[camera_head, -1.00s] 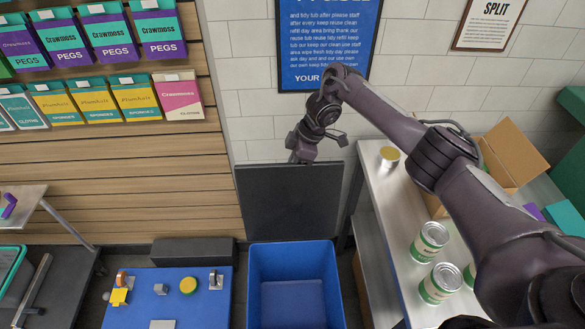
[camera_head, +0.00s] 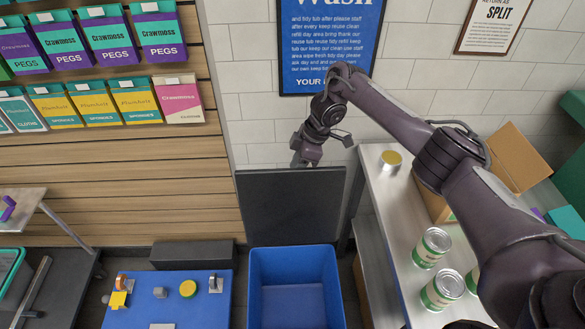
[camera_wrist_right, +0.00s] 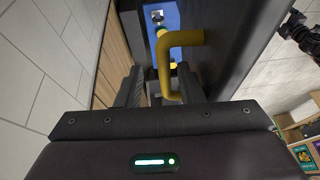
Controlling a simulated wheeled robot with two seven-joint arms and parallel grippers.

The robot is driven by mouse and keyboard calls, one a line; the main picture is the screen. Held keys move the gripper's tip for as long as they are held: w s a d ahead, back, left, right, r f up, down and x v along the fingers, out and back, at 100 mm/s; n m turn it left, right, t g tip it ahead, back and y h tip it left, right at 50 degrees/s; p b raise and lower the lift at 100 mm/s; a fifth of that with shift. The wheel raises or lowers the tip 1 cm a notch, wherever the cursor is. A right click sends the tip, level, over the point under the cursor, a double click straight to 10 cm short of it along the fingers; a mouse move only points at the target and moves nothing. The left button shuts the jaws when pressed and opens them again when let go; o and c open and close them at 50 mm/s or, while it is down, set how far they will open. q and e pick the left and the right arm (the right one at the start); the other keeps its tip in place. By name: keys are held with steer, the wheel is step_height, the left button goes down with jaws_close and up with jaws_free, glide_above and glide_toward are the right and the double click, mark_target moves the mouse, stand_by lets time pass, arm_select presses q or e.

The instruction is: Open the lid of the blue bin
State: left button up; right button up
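The blue bin (camera_head: 292,262) stands on the floor at the bottom middle of the head view, its inside visible from above. Its dark lid (camera_head: 290,205) stands raised, close to upright, behind the opening. My right gripper (camera_head: 306,160) is at the lid's top edge. In the right wrist view its two dark fingers (camera_wrist_right: 160,88) are apart. My left gripper is not in view.
A metal counter (camera_head: 400,250) with cans (camera_head: 432,247) and an open cardboard box (camera_head: 515,160) stands right of the bin. A blue table (camera_head: 185,305) with small items is to the left. A tiled wall with a blue poster (camera_head: 330,45) is behind.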

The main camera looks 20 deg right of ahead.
steer(key=p+v, duration=0.1)
steer(key=v, duration=0.5)
steer(key=shift+r+p, duration=0.35)
steer(key=shift+p, duration=0.05)
steer(key=shift+s+a+r, duration=0.1)
steer(key=shift+s, duration=0.05)
